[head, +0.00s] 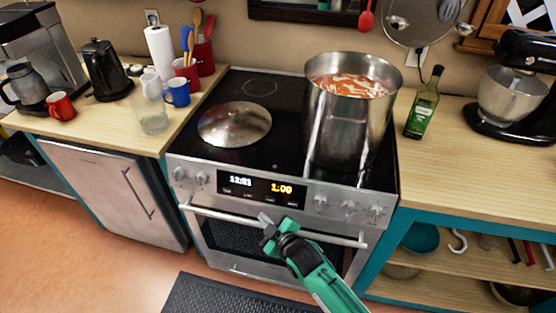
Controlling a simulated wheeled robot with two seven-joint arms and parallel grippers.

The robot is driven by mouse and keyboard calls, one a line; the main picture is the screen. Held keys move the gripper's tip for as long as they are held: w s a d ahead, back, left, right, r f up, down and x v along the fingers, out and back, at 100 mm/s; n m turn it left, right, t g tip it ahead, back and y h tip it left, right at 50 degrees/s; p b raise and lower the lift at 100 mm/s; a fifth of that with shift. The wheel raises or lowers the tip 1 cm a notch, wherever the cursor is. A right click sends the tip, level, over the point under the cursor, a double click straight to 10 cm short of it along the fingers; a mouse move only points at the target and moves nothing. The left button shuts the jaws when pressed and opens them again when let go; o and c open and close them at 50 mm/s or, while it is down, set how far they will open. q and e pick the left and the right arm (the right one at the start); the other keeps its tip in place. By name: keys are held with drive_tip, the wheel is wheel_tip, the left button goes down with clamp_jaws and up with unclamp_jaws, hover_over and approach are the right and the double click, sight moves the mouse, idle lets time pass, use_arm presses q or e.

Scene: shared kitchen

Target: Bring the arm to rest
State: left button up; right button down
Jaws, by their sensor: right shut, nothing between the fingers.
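My right arm is green and black and comes in from the bottom, right of the middle. My right gripper (267,224) is shut and empty. In the picture it sits in front of the oven door handle (330,239), just below the stove's control panel; I cannot tell whether it touches the handle. My left gripper is not in view.
A large steel pot (335,130) with red soup stands on the stove, beside a round metal lid (234,124). A green bottle (424,103) and a stand mixer (510,95) are on the right counter. Mugs and a black kettle (104,69) stand on the left.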

drive_tip(key=s+d+f+m+g+h, duration=0.2)
drive_tip(key=s+d+f, duration=0.3)
drive_tip(key=f, duration=0.5)
drive_tip(key=s+d+f+m+g+h, duration=0.15)
drive_tip(key=s+d+f, duration=0.3)
drive_tip(key=f, duration=0.65)
drive_tip(key=s+d+f+m+g+h, duration=0.15)
drive_tip(key=s+d+f, duration=0.3)
drive_tip(key=f, duration=0.55)
drive_tip(key=s+d+f+m+g, duration=0.2)
drive_tip(key=s+d+f, duration=0.2)
drive_tip(key=s, duration=0.7)
drive_tip(key=s+d+f+m+g+h, duration=0.1)
drive_tip(key=s+d+f+m+g, duration=0.1)
drive_tip(key=s+d+f, duration=0.2)
drive_tip(key=s+d+f+m+g+h, duration=0.1)
drive_tip(key=s+d+f, duration=0.3)
drive_tip(key=s, duration=1.5)
wheel_tip(320, 180, down, 5)
drive_tip(key=shift+s+r+m+g, duration=0.15)
drive_tip(key=shift+s+m+g, duration=0.2)
drive_tip(key=shift+g, duration=0.55)
drive_tip(key=shift+w+d, duration=0.1)
drive_tip(key=shift+w, duration=0.05)
